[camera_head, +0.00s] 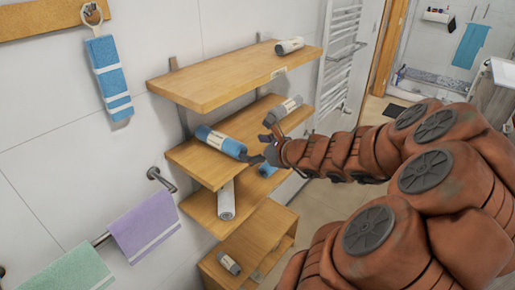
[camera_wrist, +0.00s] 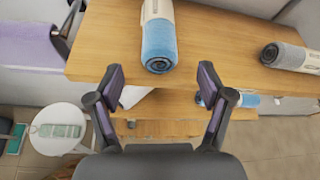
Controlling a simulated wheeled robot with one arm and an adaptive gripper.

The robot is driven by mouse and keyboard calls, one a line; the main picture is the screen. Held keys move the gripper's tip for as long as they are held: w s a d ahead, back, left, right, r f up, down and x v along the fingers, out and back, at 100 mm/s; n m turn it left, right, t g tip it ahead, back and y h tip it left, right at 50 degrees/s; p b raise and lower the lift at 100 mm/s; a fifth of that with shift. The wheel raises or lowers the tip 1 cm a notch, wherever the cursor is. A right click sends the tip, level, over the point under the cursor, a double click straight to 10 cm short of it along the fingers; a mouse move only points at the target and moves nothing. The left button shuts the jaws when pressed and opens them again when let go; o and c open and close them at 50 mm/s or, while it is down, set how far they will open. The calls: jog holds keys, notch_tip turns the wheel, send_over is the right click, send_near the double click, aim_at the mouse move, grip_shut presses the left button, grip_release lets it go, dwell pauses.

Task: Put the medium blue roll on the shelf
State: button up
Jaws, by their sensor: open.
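A blue roll with a white band (camera_head: 220,141) lies on the middle wall shelf in the head view. In the wrist view this blue roll (camera_wrist: 158,40) lies on the wood with its end towards me, ahead of my fingers and apart from them. Another blue roll (camera_head: 267,170) shows partly on the level below, and its end shows in the wrist view (camera_wrist: 245,100) behind my right finger. I cannot tell which is the medium one. My gripper (camera_wrist: 161,80) is open and empty at the front edge of the middle shelf (camera_head: 190,160).
A grey roll (camera_head: 285,109) lies on the middle shelf's right, and another (camera_head: 290,46) on the top shelf (camera_head: 215,80). A white roll (camera_head: 226,200) lies on the lower shelf; a small grey roll (camera_head: 229,263) rests in the bottom unit. Towels hang at left.

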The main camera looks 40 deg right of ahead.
jog(key=shift+s+r, duration=0.15)
jog(key=shift+s, duration=0.2)
jog(key=a+n+g+y, duration=0.55)
jog(key=a+n, duration=0.75)
jog(key=a, duration=1)
jog(key=s+a+f+n+g+y, duration=0.1)
jog(key=s+a+f+n+g, duration=0.25)
jog(key=s+a+n, duration=0.5)
jog(key=s+d+n+g+h, duration=0.2)
jog(key=s+n+g+h, duration=0.1)
jog(key=s+n, duration=0.2)
jog(key=s+d+f+n+g+h, duration=0.1)
jog(key=s+d+n+g+h, duration=0.1)
jog(key=s+n, duration=0.4)
jog(key=s+g+h, duration=0.1)
jog(key=s+h, duration=0.1)
jog(key=s, duration=0.2)
jog(key=shift+s+d, duration=0.2)
jog(key=shift+d, duration=0.15)
